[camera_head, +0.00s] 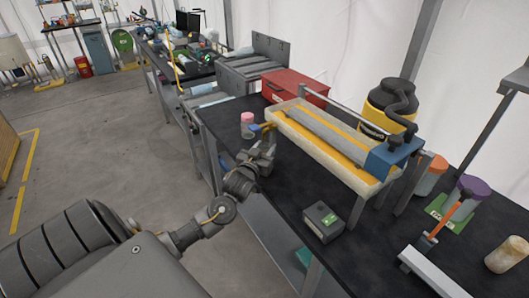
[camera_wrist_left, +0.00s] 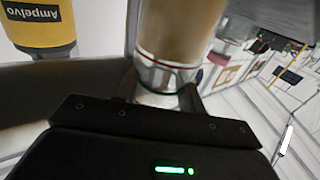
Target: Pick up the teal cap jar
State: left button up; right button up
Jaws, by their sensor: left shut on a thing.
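My left gripper (camera_head: 264,146) is over the near edge of the black bench, beside the left end of the long tray. In the left wrist view, my left gripper (camera_wrist_left: 165,101) is shut on a clear jar (camera_wrist_left: 172,50) with brownish contents and a thin red line around it. The jar's cap is out of that view, so I cannot tell its colour there. In the head view the held jar is mostly hidden by the gripper. I cannot make out a teal cap for certain. My right gripper is not in view.
A pink-capped jar (camera_head: 247,128) stands close left of my gripper. The long yellow-and-grey tray (camera_head: 322,141) lies to the right, with a red toolbox (camera_head: 296,86) and a yellow-black canister (camera_head: 389,108) behind. A small dark box (camera_head: 322,222) sits in front. Purple- and orange-lidded containers stand far right.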

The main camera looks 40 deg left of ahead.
pick_arm(q)
jog(key=shift+r, duration=0.35)
jog(key=shift+s+r, duration=0.15)
jog(key=shift+s, duration=0.05)
jog(key=b+v, duration=0.3)
jog(key=v, duration=1.4)
jog(key=shift+s+b, duration=0.3)
jog(key=shift+d+r, duration=0.15)
jog(key=shift+d, duration=0.05)
